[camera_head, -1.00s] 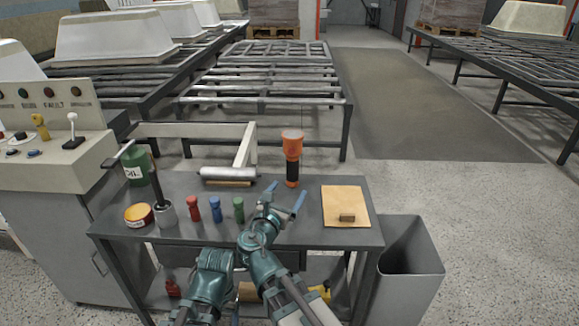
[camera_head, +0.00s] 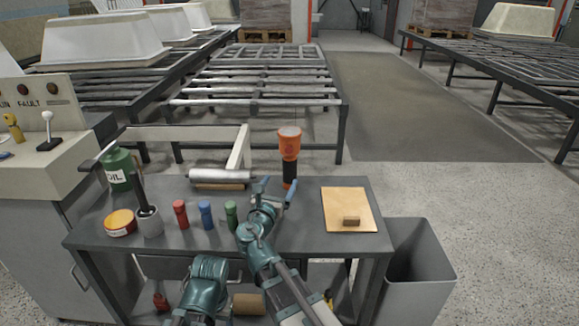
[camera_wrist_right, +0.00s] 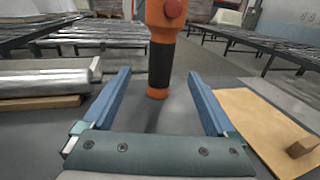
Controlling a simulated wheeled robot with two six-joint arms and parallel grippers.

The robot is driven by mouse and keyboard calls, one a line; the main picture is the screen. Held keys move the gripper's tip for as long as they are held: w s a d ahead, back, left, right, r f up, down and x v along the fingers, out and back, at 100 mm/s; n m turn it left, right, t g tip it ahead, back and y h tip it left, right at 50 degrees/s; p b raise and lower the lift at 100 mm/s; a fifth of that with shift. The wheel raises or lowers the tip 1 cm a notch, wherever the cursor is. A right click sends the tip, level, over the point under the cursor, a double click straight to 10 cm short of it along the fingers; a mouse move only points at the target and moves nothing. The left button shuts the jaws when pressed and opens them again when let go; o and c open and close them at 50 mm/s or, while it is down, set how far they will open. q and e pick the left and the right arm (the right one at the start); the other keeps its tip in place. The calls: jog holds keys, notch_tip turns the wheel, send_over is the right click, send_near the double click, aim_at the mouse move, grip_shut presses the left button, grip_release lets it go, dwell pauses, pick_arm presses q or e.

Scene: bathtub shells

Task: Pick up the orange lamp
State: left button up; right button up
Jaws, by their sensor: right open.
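The orange lamp (camera_head: 289,145) stands upright at the back of the grey workbench (camera_head: 305,240). It has an orange head, a black grip and an orange foot. In the right wrist view the lamp (camera_wrist_right: 159,62) stands ahead, between the lines of the two blue fingers, with its top cut off by the frame. My right gripper (camera_head: 275,187) is open and empty. Its fingertips (camera_wrist_right: 158,73) point at the lamp's lower part, and I cannot tell how close they are. My left arm shows folded at the bottom of the head view; its fingers are not visible.
A metal roller (camera_head: 222,175) lies left of the lamp. Red, blue and green small bottles (camera_head: 206,214) stand nearer the front left. A tan sheet (camera_head: 350,200) with a small brown block (camera_head: 351,221) lies to the right. A grey bin (camera_head: 415,265) stands beside the bench.

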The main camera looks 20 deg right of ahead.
aim_at(288, 169)
jog(key=shift+x, duration=1.75)
jog(key=x, duration=0.5)
jog(key=shift+d+f, duration=0.2)
jog(key=shift+f, duration=0.1)
grip_shut()
jog(key=shift+r, duration=0.2)
